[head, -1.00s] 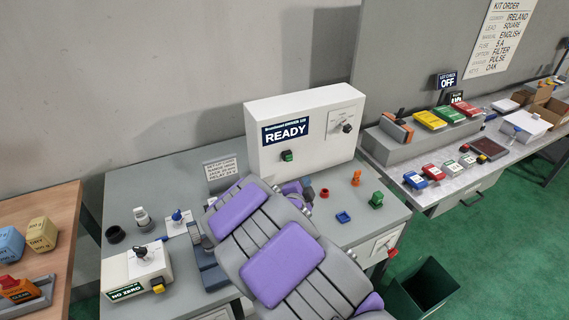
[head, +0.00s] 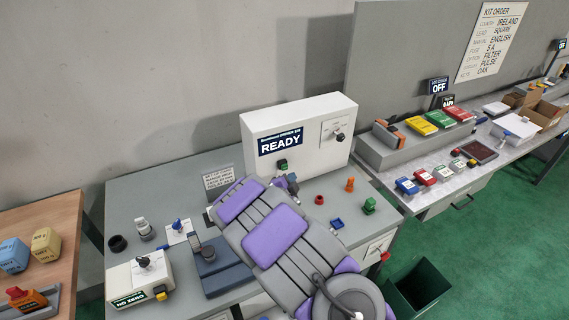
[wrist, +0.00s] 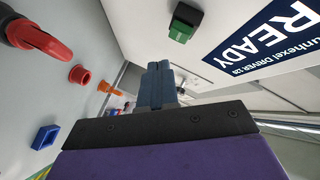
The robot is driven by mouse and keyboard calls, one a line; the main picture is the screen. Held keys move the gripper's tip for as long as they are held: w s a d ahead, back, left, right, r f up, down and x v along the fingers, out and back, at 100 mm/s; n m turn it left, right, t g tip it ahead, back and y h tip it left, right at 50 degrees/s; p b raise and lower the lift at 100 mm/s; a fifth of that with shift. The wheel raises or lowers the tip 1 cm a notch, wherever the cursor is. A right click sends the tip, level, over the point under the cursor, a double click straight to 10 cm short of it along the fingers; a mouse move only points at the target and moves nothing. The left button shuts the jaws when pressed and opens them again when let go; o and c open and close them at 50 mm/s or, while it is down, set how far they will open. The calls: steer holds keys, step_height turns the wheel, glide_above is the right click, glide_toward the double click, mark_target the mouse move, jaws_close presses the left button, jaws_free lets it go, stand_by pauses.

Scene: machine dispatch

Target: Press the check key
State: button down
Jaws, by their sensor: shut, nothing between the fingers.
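A white box (head: 325,120) with a READY display (head: 279,141) stands at the back of the grey bench. A green key (head: 282,163) sits on its front below the display. It also shows in the wrist view (wrist: 185,22), upper middle. No lettering on it is readable, so I cannot tell if it is the check key. My gripper (head: 291,184) is just in front of the box, below and slightly right of the green key. In the wrist view my gripper (wrist: 157,84) has its fingers together, empty, below and left of the green key, apart from it.
A red ring (head: 319,200), orange piece (head: 350,184), blue square piece (head: 337,223) and green piece (head: 369,206) lie right of my gripper. A NO ZERO box (head: 140,280) with a yellow key (head: 160,293) stands left. A KIT CHECK OFF display (head: 438,86) stands on the right bench.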

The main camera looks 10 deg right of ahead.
steer(key=shift+w+a, duration=0.25)
steer(key=shift+w, duration=0.65)
steer(key=shift+w+p, duration=0.15)
steer(key=shift+p, duration=0.15)
stand_by(1.2)
steer(key=shift+w+a+r, duration=0.1)
steer(key=shift+w, duration=0.15)
steer(key=shift+w+a, duration=0.15)
steer(key=shift+w, duration=0.3)
stand_by(0.8)
steer(key=shift+s, duration=0.15)
steer(key=shift+s+d+b, duration=0.3)
steer(key=shift+s+b, duration=0.25)
steer(key=shift+s, duration=0.15)
steer(key=shift+s, duration=0.15)
